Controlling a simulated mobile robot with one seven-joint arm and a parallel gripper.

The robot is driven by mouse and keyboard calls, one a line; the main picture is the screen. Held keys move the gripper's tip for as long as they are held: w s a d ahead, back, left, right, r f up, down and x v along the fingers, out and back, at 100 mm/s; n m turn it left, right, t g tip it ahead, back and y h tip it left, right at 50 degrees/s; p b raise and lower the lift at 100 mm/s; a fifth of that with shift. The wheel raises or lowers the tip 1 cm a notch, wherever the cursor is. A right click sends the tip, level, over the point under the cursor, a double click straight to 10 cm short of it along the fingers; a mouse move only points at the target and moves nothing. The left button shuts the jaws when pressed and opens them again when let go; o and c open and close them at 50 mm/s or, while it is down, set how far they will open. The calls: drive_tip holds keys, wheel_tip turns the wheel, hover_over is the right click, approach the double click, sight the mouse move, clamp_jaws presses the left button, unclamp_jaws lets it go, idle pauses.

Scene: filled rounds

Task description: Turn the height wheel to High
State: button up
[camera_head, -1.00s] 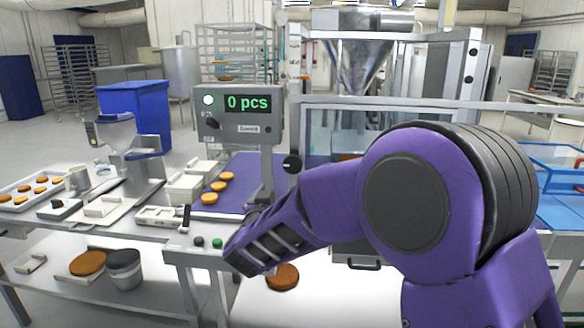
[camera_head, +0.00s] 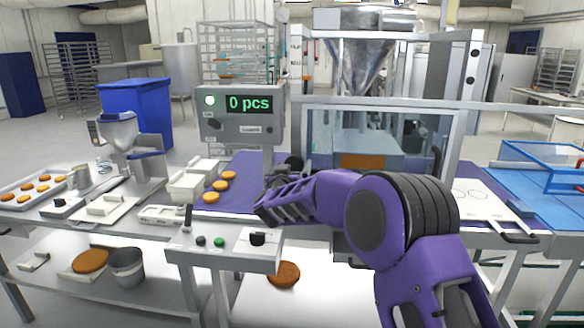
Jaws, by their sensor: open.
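The height wheel (camera_head: 293,162) is a small dark round knob on the front of the filling machine, left of its clear guard. Part of it shows just above my arm. A vertical scale with small lettering (camera_head: 295,50) runs up the post above it; "High" seems to stand near its top, but the pointer is too small to read. My gripper (camera_head: 268,205) is at the left end of my purple arm, below and slightly left of the wheel in the picture. Its jaws are open and seem empty, though the fingers are hard to make out. I cannot tell whether it touches anything.
A control box (camera_head: 222,248) with a lever, buttons and a black knob stands in front, below my gripper. A grey display (camera_head: 240,115) reads "0 pcs" at left. Brown rounds (camera_head: 219,185) lie on the purple belt.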

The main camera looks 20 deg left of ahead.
drive_tip(key=c, duration=1.4)
drive_tip(key=shift+o, duration=0.2)
